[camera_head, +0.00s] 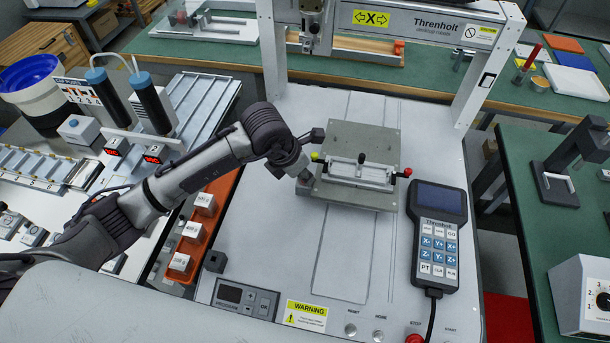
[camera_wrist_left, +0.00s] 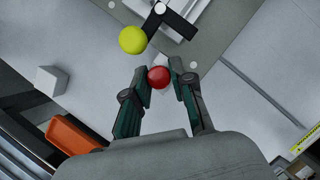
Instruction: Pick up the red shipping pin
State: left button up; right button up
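The red shipping pin shows as a round red head (camera_wrist_left: 159,77) in the left wrist view. My left gripper (camera_wrist_left: 160,75) has a fingertip on each side of this head, very close to it; I cannot tell whether both fingers touch it. In the head view my left gripper (camera_head: 304,180) is low at the left edge of the grey fixture plate (camera_head: 364,135) and mostly hides the pin. The pin's shaft is hidden. My right gripper is not in view.
A yellow knob (camera_wrist_left: 133,40), also in the head view (camera_head: 315,157), is close to my left gripper. A clamp bar (camera_head: 360,172) with a red knob (camera_head: 407,172) crosses the plate. A pendant (camera_head: 438,235) lies to the right. The gantry frame (camera_head: 272,45) stands behind.

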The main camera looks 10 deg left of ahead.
pick_arm(q)
grip_shut()
jog(key=shift+r, duration=0.1)
jog(key=shift+r, duration=0.55)
jog(key=r, duration=0.1)
jog(key=d+r, duration=0.1)
jog(key=r, duration=0.1)
jog(key=shift+s+r, duration=0.15)
jog(key=shift+r, duration=0.05)
jog(key=s+d+r+p, duration=0.1)
jog(key=s+d+r, duration=0.3)
jog(key=d+r, duration=0.6)
jog(key=shift+r, duration=0.7)
jog(key=shift+a, duration=0.15)
